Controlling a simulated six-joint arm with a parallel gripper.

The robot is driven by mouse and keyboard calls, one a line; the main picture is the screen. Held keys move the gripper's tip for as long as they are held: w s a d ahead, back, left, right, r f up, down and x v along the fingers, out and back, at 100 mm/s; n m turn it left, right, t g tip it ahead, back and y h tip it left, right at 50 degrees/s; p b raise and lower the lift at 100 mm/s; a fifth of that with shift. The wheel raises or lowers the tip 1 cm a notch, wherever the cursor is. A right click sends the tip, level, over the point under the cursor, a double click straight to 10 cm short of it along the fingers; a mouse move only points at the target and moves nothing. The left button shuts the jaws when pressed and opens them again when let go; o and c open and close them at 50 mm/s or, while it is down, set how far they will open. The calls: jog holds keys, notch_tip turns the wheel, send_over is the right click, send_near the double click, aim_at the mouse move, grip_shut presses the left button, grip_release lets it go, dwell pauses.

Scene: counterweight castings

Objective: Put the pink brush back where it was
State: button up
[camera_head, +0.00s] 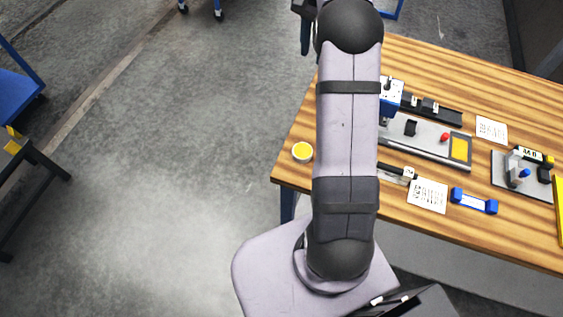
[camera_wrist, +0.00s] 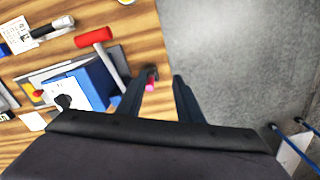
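In the wrist view, a small pink piece (camera_wrist: 150,87), probably part of the pink brush, shows just inside my left-hand finger, with a dark piece beside it. The rest of it is hidden or too small to make out. My gripper (camera_wrist: 162,79) has its two dark fingers apart, near the table edge and partly over the grey floor. I cannot tell whether the pink piece touches a finger. In the head view my arm covers much of the near table, and I cannot make out the brush there.
On the wooden table (camera_head: 510,88), a blue box with a white top (camera_wrist: 75,90) and a red-handled tool (camera_wrist: 95,37) are close to my gripper. A round yellow-topped tin (camera_head: 302,151), a blue-ended part (camera_head: 474,201) and a grey fixture (camera_head: 428,137) also lie there.

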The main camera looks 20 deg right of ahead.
jog(key=s+a+f+n, duration=0.1)
jog(key=s+a+n, duration=0.35)
jog(key=a, duration=0.45)
jog(key=s+a+f+n, duration=0.4)
jog(key=s+a, duration=0.2)
jog(key=s, duration=0.4)
jog(key=s+a+f+n, duration=0.4)
jog(key=s+a+n, duration=0.1)
jog(key=s, duration=0.6)
jog(key=shift+a+f, duration=0.15)
jog(key=shift+a, duration=0.5)
notch_tip(320, 180, down, 60)
jog(key=b, duration=6)
